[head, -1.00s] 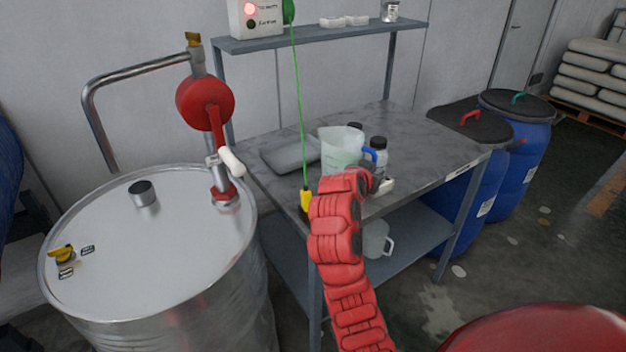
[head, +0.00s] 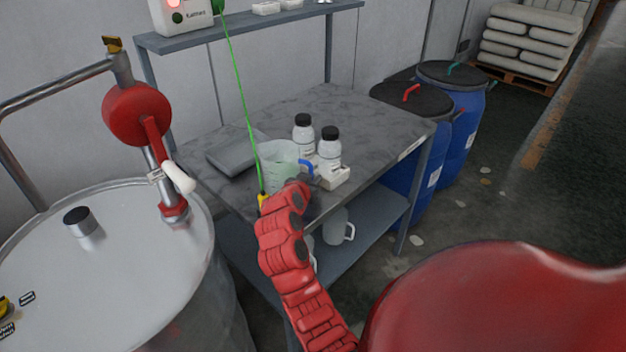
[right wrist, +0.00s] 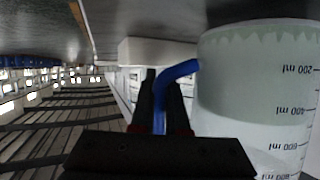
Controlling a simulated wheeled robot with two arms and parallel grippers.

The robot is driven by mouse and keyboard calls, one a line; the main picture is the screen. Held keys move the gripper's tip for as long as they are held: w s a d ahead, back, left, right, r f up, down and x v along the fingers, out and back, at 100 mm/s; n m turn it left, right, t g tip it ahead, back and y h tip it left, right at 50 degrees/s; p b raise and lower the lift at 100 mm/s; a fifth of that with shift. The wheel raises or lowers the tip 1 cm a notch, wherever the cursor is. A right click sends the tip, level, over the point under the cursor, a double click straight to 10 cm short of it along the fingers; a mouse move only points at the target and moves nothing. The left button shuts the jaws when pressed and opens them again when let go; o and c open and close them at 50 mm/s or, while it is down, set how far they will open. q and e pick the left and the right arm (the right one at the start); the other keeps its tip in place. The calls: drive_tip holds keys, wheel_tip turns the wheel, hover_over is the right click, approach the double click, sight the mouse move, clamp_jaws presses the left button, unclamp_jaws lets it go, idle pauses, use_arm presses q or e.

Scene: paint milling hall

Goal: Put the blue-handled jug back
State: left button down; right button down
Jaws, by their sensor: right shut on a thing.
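The translucent jug (head: 276,166) with a blue handle (head: 306,167) is upright at the front part of the grey bench top (head: 365,118). My right gripper (head: 303,186) reaches it from the front and is shut on the blue handle. In the right wrist view the picture is upside down; the handle (right wrist: 174,84) sits between the dark fingers, and the jug (right wrist: 255,90) with its volume marks is at the right. Pale green residue shows inside it. I cannot tell whether its base touches the bench. My left gripper is not in view.
Two black-capped bottles (head: 330,149) and a white tray (head: 335,178) are right of the jug. Another jug (head: 337,227) stands on the lower shelf. A steel drum (head: 120,265) is left, blue drums (head: 462,125) right.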

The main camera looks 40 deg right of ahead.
drive_tip(key=shift+f, duration=0.25)
drive_tip(key=shift+f, duration=0.1)
drive_tip(key=c, duration=0.9)
unclamp_jaws()
drive_tip(key=b+v, duration=0.2)
drive_tip(key=v, duration=1)
